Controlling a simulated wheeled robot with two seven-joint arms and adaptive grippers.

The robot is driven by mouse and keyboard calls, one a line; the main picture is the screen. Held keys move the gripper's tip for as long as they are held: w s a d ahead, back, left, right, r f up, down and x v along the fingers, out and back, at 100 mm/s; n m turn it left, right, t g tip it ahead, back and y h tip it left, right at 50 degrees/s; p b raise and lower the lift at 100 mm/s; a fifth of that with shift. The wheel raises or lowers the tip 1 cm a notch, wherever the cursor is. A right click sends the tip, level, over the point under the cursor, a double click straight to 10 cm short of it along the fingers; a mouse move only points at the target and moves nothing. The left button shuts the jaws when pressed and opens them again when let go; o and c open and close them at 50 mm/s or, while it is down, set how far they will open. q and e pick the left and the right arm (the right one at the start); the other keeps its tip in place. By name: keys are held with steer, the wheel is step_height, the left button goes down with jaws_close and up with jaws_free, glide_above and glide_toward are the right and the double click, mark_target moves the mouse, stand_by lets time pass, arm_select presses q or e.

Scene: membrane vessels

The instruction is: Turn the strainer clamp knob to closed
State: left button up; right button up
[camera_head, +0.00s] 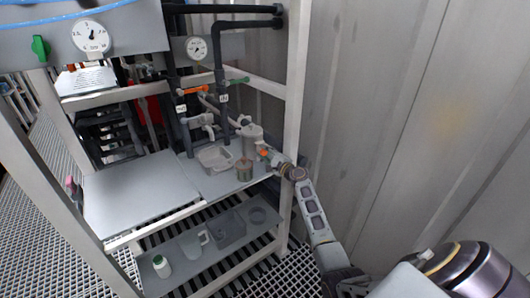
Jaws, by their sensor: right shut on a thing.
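The strainer (251,136) looks like a grey upright cylinder at the back right of the worktop. A small orange knob (264,153) shows just below and right of it, which I take to be the clamp knob. My right arm reaches in from the lower right, and my right gripper (270,156) is at the orange knob, shut on it. The fingers are small and partly hidden, so the knob's exact turn cannot be read. My left gripper is not in view.
A grey tray (214,157) and a small mesh-like cup (244,170) stand near the strainer. The worktop (140,190) is bare at left. A frame post (294,90) stands close to my right arm.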

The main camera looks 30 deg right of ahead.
steer(key=shift+m, duration=0.5)
steer(key=o, duration=1)
steer(key=shift+s+d, duration=0.15)
steer(key=shift+s, duration=1.85)
steer(key=shift+s+d, duration=0.2)
steer(key=shift+s, duration=1.8)
steer(key=shift+s+d, duration=0.15)
steer(key=shift+s, duration=1.85)
steer(key=shift+f, duration=0.1)
